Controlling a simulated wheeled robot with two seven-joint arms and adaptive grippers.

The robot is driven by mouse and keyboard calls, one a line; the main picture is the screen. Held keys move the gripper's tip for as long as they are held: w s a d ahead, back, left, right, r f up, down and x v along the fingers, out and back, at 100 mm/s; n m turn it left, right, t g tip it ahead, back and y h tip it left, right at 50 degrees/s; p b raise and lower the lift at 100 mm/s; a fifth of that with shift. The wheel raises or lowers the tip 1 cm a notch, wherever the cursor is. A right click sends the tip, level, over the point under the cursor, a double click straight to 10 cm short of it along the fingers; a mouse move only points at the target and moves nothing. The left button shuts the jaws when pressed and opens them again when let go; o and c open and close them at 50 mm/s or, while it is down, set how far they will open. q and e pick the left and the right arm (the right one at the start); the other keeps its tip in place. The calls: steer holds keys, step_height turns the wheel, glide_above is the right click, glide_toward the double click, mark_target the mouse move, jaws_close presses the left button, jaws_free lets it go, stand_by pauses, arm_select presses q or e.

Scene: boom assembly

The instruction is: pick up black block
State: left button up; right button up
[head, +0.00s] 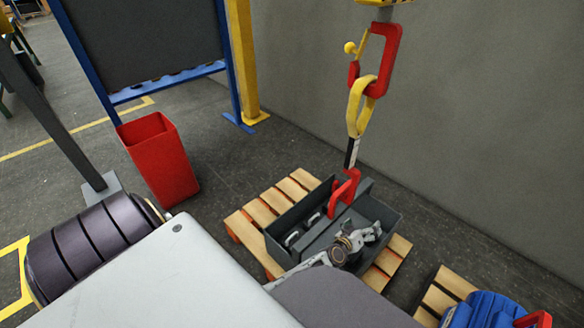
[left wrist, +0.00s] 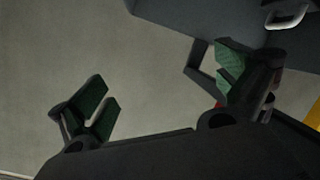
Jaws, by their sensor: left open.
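I cannot clearly tell a separate black block. The likeliest match is the dark grey box-like piece (head: 284,246) with pale handles, on a wooden pallet in the head view. My left gripper (head: 372,232) is over the right part of this piece. A grey body (left wrist: 205,15) with a pale handle (left wrist: 286,17) shows at the top right there. My arm hides the front of the dark piece.
A red hook (head: 345,188) hangs on a yellow strap (head: 356,105) over the dark piece. A red bin (head: 160,160) stands at the left, near a blue-framed panel (head: 150,40). A wooden pallet (head: 262,208) lies below. A blue object (head: 490,310) is at the bottom right.

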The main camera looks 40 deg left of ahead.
arm_select(q)
steer(key=w+a+f+n+y, duration=0.1)
steer(key=a+f+n+y, duration=0.3)
steer(key=a+y, duration=0.15)
steer(key=n+g+y+b, duration=0.2)
steer(key=n+g+y, duration=0.55)
steer(key=g, duration=0.65)
glide_toward(292, 241)
steer(key=a, duration=0.2)
steer(key=shift+w+r+m+y, duration=0.1)
steer(key=shift+w+m+y, duration=0.2)
steer(key=shift+m+y, duration=0.1)
arm_select(e)
steer(key=shift+t+y, duration=0.3)
steer(key=shift+y, duration=0.3)
steer(key=a, duration=0.1)
steer(key=a+f, duration=0.2)
steer(key=shift+s+a+f, duration=0.1)
steer(key=shift+s+a, duration=0.15)
steer(key=shift+s, duration=0.1)
arm_select(q)
steer(key=shift+a, duration=0.1)
steer(key=shift+x, duration=1.15)
arm_select(e)
steer(key=shift+a+f, duration=0.15)
steer(key=shift+f, duration=0.75)
